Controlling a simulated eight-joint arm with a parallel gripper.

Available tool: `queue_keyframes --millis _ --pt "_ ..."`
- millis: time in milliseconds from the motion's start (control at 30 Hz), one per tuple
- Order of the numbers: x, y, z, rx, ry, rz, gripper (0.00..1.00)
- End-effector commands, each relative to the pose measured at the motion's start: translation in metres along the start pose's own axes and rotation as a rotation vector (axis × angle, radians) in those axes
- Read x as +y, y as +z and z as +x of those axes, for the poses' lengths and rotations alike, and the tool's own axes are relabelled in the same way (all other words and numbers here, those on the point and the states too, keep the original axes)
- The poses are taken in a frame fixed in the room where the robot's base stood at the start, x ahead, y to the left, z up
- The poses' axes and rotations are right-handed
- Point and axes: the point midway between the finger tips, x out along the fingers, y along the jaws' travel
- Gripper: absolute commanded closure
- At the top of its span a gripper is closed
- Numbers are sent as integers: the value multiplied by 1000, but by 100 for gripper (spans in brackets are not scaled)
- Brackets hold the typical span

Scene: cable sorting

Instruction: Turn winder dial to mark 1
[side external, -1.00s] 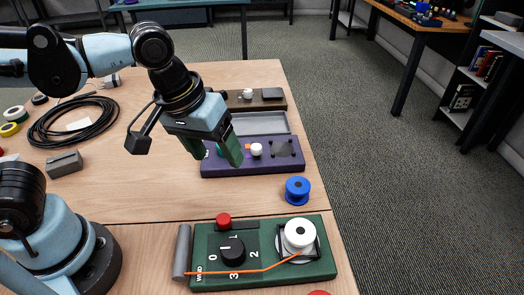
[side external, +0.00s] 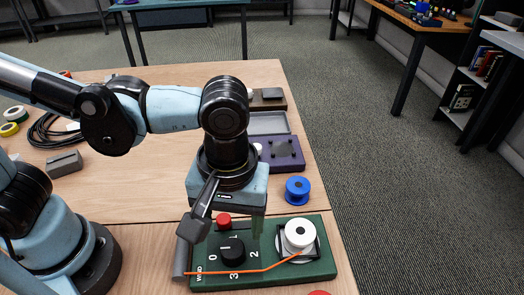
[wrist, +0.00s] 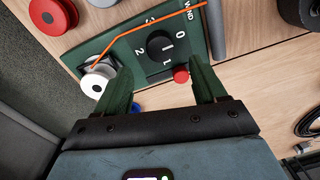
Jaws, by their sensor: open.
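The green winder panel (side external: 205,283) lies flat on the table. Its black dial (side external: 232,250) has the marks 0, 1, 2 and 3 around it. In the wrist view, the dial (wrist: 160,46) carries a pale line, but I cannot tell surely which mark it points to. A red button (side external: 223,220) sits beside the dial near mark 1. My gripper (side external: 236,228) points down above the panel. In the wrist view, its green fingers (wrist: 162,76) are spread apart with nothing between them, and the dial lies just past their tips. One finger is hidden in the side view.
A white spool (side external: 299,235) sits on the panel's right, with an orange cable (side external: 235,273) running left to a grey cylinder (side external: 180,257). A blue spool (side external: 297,190) stands behind it. A purple tray (side external: 290,165) and a grey block (side external: 64,163) lie farther back.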

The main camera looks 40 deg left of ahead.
Motion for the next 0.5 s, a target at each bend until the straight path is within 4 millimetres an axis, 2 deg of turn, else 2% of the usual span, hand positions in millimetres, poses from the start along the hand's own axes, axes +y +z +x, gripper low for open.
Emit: queue_keyframes --millis 300,500 --pt "0 0 40 0 1 0 30" --pt "0 0 58 0 1 0 30"
